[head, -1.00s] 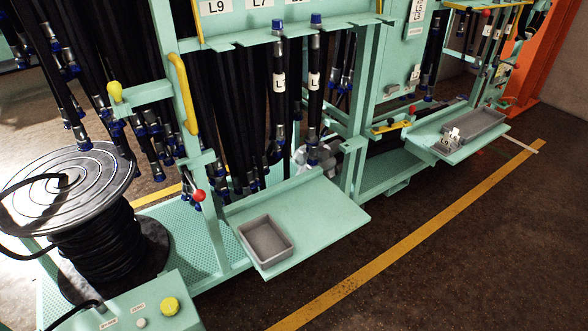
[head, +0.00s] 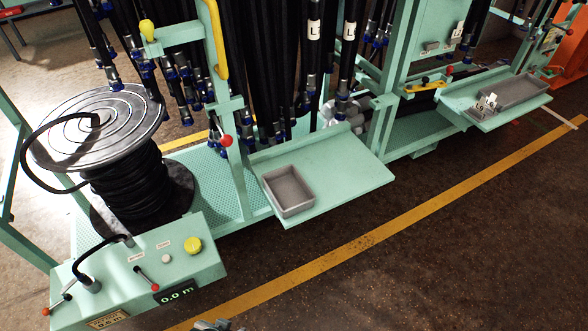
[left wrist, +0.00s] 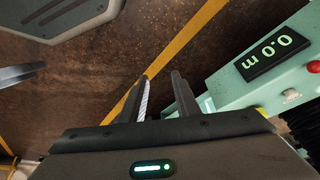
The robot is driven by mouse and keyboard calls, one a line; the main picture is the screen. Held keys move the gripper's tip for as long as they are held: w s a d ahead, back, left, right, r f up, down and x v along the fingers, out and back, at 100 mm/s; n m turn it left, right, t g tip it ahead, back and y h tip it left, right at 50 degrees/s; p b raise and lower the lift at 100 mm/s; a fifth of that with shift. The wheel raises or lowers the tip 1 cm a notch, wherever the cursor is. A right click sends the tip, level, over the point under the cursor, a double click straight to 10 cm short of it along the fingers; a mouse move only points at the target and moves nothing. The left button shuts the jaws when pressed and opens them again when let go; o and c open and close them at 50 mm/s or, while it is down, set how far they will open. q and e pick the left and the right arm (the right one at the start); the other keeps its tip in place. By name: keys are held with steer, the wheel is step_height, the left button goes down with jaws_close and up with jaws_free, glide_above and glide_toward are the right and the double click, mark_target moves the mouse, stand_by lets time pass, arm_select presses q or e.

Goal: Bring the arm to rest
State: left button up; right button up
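In the left wrist view my left gripper (left wrist: 162,78) has its two dark fingers apart, with only floor and a yellow line visible between them. The same console display (head: 176,293) is at the lower left of the head view. A small grey metal part at the bottom edge of the head view (head: 215,325) looks like part of one of my grippers, but I cannot tell which. My right gripper cannot be made out.
A black hose reel (head: 120,170) stands at left behind the console. A grey tray (head: 288,191) sits on a green shelf (head: 350,178) under hanging black hoses. Another tray (head: 520,90) is at far right. Brown floor right of the yellow line (head: 400,220) is clear.

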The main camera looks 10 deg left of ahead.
arm_select(q)
steer(key=s+d+f+t, duration=0.1)
steer(key=s+f, duration=0.2)
steer(key=f, duration=1.3)
steer(key=shift+d+f+h, duration=0.3)
steer(key=shift+f, duration=0.1)
